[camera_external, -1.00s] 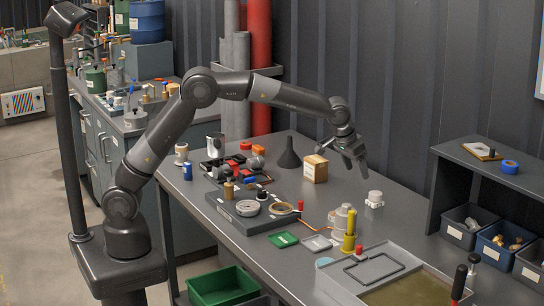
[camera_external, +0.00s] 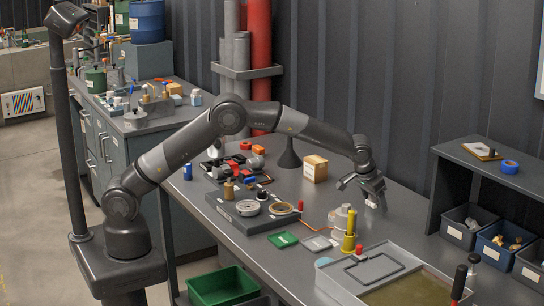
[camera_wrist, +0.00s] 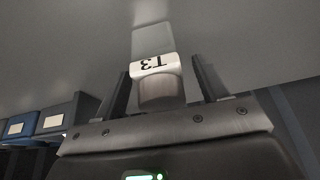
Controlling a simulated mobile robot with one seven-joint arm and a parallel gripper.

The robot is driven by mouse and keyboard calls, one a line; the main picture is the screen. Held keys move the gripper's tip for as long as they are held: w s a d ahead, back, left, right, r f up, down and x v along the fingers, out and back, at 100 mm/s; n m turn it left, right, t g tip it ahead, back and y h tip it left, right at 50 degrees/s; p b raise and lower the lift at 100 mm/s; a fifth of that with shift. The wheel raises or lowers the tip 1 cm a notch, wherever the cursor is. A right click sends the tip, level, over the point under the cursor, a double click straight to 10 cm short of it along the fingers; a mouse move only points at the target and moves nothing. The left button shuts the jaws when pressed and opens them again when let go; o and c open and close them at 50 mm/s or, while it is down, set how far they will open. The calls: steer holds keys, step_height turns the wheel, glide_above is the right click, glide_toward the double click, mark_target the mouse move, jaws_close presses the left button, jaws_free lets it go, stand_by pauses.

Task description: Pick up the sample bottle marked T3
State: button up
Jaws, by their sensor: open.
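The sample bottle marked T3 (camera_wrist: 152,67) shows in the wrist view as a white bottle with a grey cap end facing me and a black T3 label, upside down in the picture. My gripper (camera_wrist: 162,70) is open, with one dark finger to the left of the bottle and one to the right. I see gaps between the fingers and the bottle, so it is not gripped. In the external view my gripper (camera_external: 362,193) is low over the right part of the bench, at the bottle's place. The fingers hide most of the bottle there.
A cardboard box (camera_external: 315,169) and a dark funnel (camera_external: 289,155) stand left of my gripper. A yellow cylinder (camera_external: 349,232) and pale round parts stand just in front. A shelf (camera_external: 490,158) with bins is at the right.

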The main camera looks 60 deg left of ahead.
steer(key=shift+x, duration=1)
steer(key=c, duration=1.1)
